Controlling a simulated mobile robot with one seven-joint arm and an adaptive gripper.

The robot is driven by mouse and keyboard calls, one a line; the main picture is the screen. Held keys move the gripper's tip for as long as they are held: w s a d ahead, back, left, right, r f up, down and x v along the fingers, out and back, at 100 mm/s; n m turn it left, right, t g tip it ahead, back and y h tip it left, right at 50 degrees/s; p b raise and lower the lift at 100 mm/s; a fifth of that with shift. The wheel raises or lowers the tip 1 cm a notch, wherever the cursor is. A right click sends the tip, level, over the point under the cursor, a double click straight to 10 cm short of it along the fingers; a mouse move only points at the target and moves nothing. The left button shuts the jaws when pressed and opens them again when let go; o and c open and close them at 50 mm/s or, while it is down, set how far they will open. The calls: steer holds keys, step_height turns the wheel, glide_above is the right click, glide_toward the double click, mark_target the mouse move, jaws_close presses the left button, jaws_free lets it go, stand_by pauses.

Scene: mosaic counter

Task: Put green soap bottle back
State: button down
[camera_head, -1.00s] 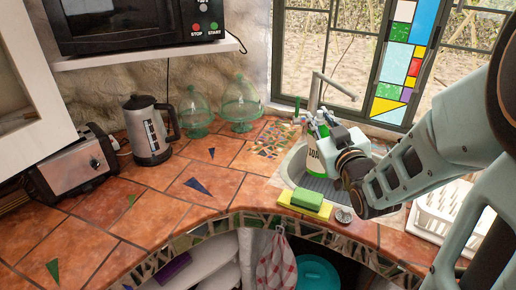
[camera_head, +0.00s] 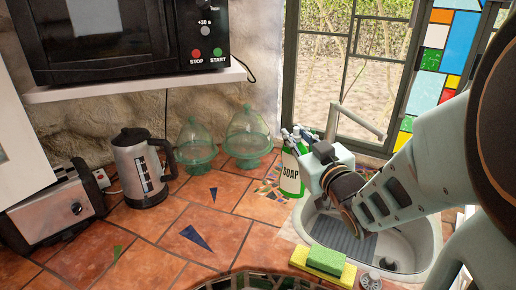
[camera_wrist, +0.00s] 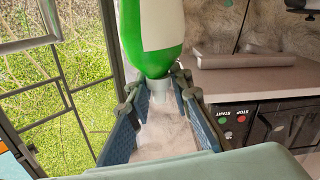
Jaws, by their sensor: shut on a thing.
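The green soap bottle (camera_head: 291,174), with a white label reading SOAP, is upright at the left rim of the sink. Its lower end is beside the mosaic patch on the counter; I cannot tell whether it touches the surface. My gripper (camera_head: 305,139) is at the bottle's top, reaching in from the right. In the wrist view my gripper (camera_wrist: 160,95) is shut on the neck of the soap bottle (camera_wrist: 152,38), whose green body extends out past the fingertips. The bottle's top is mostly hidden by the fingers in the head view.
The sink (camera_head: 400,245) with its tap (camera_head: 357,120) lies right of the bottle. A green and yellow sponge (camera_head: 324,262) sits at the sink's front. Two green glass cloches (camera_head: 248,140) and a kettle (camera_head: 143,170) stand left. The tiled counter between is clear.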

mark_target(291, 185)
steer(key=w+f+p, duration=0.2)
steer(key=w+f, duration=1)
steer(key=w, duration=0.1)
steer(key=shift+w+f, duration=0.35)
steer(key=shift+w, duration=0.05)
steer(key=shift+f, duration=0.1)
stand_by(0.4)
steer(key=c, duration=2.2)
jaws_free()
steer(key=shift+f, duration=0.15)
steer(key=o, duration=0.5)
steer(key=shift+c, duration=0.2)
steer(key=b+v, duration=0.2)
steer(key=v, duration=1)
